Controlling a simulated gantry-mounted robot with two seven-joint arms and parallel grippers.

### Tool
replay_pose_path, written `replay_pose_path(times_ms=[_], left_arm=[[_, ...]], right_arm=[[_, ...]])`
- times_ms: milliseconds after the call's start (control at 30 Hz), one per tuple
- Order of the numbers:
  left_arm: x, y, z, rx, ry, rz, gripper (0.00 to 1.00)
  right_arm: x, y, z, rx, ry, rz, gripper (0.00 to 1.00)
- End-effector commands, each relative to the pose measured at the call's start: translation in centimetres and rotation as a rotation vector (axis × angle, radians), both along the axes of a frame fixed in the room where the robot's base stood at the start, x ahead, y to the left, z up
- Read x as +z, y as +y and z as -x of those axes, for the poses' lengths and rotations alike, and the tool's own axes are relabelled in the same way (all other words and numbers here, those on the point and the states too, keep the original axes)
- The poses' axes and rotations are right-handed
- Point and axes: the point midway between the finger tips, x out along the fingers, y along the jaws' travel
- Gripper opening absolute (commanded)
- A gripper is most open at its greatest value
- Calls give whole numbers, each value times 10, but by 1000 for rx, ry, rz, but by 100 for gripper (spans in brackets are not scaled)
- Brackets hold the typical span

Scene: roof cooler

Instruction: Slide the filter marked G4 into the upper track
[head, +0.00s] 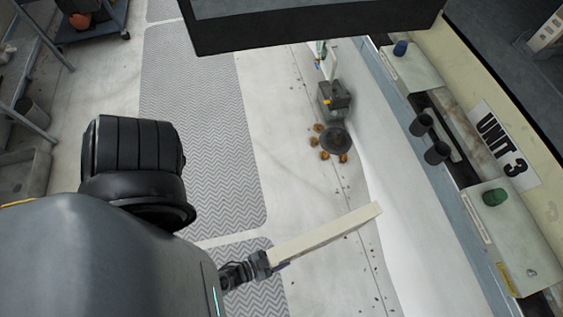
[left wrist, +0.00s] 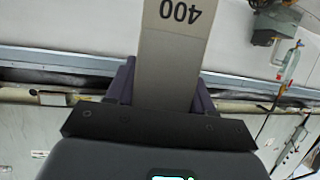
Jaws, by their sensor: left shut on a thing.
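My left gripper (head: 262,265) is shut on one end of a long, narrow cream piece (head: 325,232), which reaches up and to the right over the pale roof floor. In the left wrist view, the gripper's two fingers (left wrist: 163,92) press the sides of this piece (left wrist: 172,60). It carries the number 400, upside down there. I see no G4 mark on it, so I cannot tell from the marking whether it is the G4 filter. I cannot make out the upper track in either view. My right gripper is not in view.
A long unit (head: 515,185) labelled UNIT 3 runs along the right, with dark cups (head: 436,153) and a green item (head: 495,197) on it. A dark-edged panel (head: 315,30) hangs across the top. Small equipment (head: 334,96) stands on the floor. Patterned mats (head: 200,130) lie left.

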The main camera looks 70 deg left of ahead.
Motion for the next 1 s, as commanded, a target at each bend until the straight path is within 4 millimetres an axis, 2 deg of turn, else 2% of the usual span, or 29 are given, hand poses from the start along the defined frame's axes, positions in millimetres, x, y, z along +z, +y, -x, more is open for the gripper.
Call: replay_pose_path(times_ms=[67, 267, 467, 567, 667, 1000], left_arm=[[-6, 9, -4, 21, -5, -2, 0], [19, 30, -28, 71, -10, -6, 0], [55, 42, -54, 97, -13, -11, 0], [80, 47, -70, 106, -15, -12, 0], [118, 52, -90, 115, -19, -14, 0], [263, 58, -154, 116, -19, -11, 0]], right_arm=[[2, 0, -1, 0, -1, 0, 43], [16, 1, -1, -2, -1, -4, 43], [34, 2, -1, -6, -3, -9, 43], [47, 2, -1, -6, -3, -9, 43], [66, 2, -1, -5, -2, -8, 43], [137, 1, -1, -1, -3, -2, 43]])
